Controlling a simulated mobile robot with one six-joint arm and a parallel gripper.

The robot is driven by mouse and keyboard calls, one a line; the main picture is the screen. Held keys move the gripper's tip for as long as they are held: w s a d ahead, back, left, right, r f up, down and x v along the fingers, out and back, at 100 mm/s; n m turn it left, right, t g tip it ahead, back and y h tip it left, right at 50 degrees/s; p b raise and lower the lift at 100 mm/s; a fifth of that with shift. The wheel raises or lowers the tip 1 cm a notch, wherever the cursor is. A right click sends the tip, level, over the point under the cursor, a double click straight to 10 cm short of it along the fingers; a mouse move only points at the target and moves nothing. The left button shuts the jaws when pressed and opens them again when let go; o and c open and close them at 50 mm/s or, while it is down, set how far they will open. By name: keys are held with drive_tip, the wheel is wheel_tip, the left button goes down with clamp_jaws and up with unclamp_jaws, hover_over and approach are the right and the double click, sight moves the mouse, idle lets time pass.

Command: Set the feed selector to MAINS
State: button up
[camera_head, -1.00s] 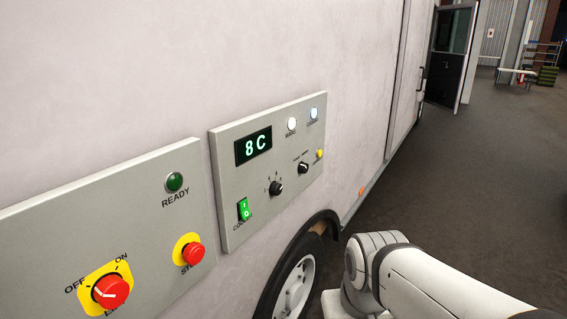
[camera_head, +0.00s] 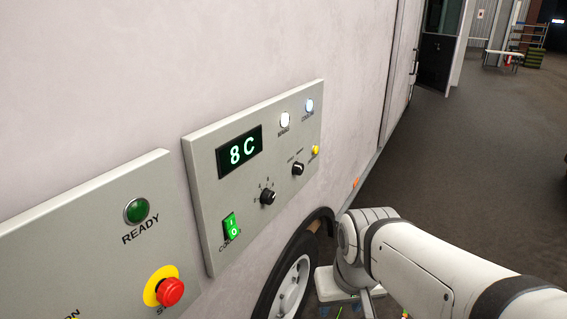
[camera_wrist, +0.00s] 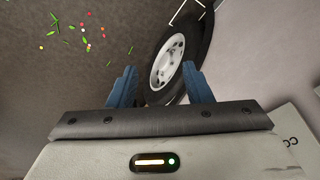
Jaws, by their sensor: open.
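The grey control panel (camera_head: 196,160) is on the side of the pale vehicle. Its small black two-label knob (camera_head: 298,168), at the right, looks like the feed selector; its labels and pointer are too small to read surely. A second black knob (camera_head: 268,197) with several marks sits lower left of it. My gripper (camera_wrist: 160,86) is open and empty in the wrist view, its blue fingers apart with the vehicle's wheel beyond them. It touches neither knob.
The panel has a display (camera_head: 239,152) reading 8C, a lit green rocker switch (camera_head: 231,226), a lit white lamp (camera_head: 285,120) and a bluish lamp (camera_head: 309,105). A nearer panel has a red stop button (camera_head: 170,291). Floor to the right is open; small coloured bits (camera_wrist: 83,30) lie on it.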

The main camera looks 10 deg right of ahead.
drive_tip(key=shift+o, duration=0.7)
drive_tip(key=shift+w+a, duration=0.15)
drive_tip(key=shift+w, duration=0.2)
drive_tip(key=w+a+n+g+y, duration=0.2)
drive_tip(key=w+a+y, duration=0.25)
drive_tip(key=w, duration=0.25)
drive_tip(key=n+t+y+p, duration=0.3)
drive_tip(key=n+t+y, duration=0.1)
drive_tip(key=t+y, duration=0.6)
approach(302, 170)
drive_tip(key=x, duration=0.8)
drive_tip(key=shift+w+a, duration=0.1)
drive_tip(key=shift+a, duration=0.15)
drive_tip(key=shift+c, duration=0.2)
drive_tip(key=shift+b, duration=0.35)
drive_tip(key=c, duration=0.9)
